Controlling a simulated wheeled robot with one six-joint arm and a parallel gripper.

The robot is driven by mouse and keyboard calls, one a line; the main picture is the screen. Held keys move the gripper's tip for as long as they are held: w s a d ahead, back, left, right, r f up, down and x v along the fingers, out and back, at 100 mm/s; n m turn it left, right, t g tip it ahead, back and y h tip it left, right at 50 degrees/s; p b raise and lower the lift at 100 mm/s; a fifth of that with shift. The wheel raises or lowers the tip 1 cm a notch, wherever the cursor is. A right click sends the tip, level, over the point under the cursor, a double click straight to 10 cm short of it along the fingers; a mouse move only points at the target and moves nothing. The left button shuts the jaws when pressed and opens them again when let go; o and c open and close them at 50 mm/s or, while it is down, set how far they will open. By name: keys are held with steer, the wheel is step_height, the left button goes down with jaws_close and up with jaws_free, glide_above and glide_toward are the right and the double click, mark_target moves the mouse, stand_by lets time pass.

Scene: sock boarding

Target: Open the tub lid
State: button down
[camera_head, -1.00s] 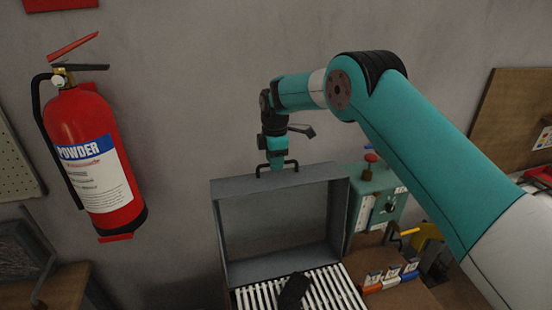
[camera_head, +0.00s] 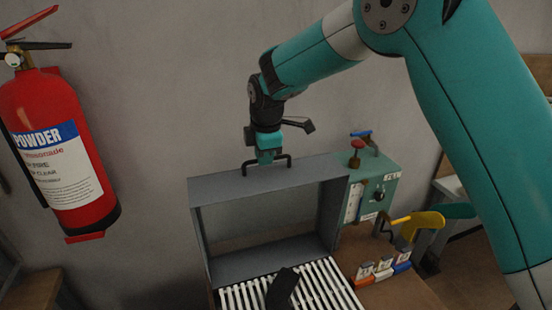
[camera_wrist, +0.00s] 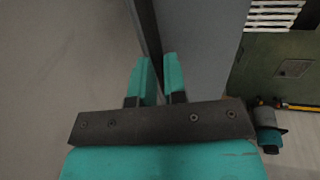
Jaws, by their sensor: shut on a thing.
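The grey tub lid (camera_head: 265,183) stands raised and upright at the back of the tub in the head view. Its black bar handle (camera_head: 283,158) is on its top edge. My gripper (camera_head: 266,159) is at the middle of this handle, shut on it from above. In the wrist view my gripper's two teal fingers (camera_wrist: 156,82) sit either side of the dark handle bar (camera_wrist: 148,35), with the grey lid panel (camera_wrist: 197,45) to the right. Below the lid, white slats (camera_head: 320,285) carry a dark sock-like piece (camera_head: 283,287).
A green control box (camera_head: 370,190) with a red knob stands right of the lid. Yellow and teal foot-shaped boards (camera_head: 422,222) and small labelled blocks (camera_head: 383,268) are further right. A red fire extinguisher (camera_head: 60,150) hangs on the left wall.

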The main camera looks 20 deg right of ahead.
steer(key=shift+s+r, duration=0.15)
steer(key=shift+s, duration=0.4)
steer(key=c, duration=1.2)
jaws_free()
steer(key=shift+o, duration=0.2)
steer(key=b+v, duration=0.4)
steer(key=v, duration=1.3)
steer(key=shift+s+r, duration=0.2)
